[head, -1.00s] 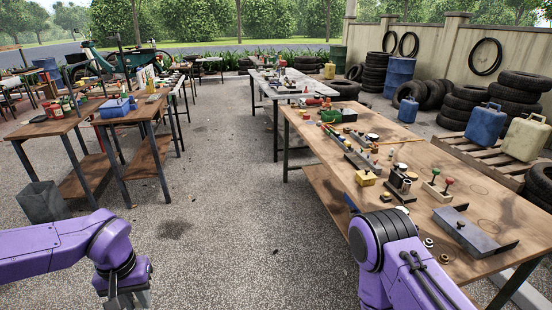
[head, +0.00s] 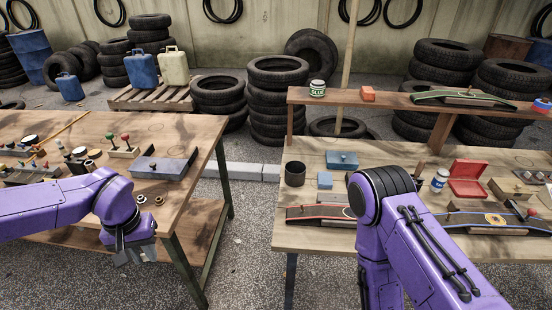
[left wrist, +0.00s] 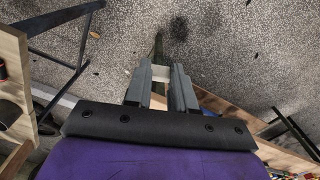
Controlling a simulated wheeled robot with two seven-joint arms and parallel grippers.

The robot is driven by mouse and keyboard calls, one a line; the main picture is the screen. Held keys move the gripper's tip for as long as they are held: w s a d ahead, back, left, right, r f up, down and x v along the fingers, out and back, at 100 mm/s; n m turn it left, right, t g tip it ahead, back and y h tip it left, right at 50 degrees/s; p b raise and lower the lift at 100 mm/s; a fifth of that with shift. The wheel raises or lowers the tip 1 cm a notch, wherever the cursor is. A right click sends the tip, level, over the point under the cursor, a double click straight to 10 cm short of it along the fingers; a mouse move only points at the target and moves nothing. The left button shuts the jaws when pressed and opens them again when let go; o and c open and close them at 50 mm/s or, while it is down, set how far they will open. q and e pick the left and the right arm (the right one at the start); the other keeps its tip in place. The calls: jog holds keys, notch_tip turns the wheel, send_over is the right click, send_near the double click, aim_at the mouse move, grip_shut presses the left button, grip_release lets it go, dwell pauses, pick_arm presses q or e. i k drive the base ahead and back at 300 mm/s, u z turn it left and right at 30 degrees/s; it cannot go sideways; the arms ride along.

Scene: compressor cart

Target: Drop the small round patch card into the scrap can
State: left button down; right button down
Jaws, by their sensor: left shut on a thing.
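My left gripper (head: 135,257) hangs beside the front edge of the left-hand table, over the gravel. In the left wrist view its two grey fingers (left wrist: 160,90) are shut on a small pale piece (left wrist: 160,73), seemingly the patch card; its round outline is not clear. The dark open-topped cylinder, seemingly the scrap can (head: 295,173), stands upright at the left end of the right-hand workbench, well apart from my left gripper. My right arm reaches over the front of that workbench, and its gripper is not in view.

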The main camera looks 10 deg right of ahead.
aim_at(298, 178)
jog(key=z, duration=1.1)
jog(key=i, duration=1)
jog(key=z, duration=0.05)
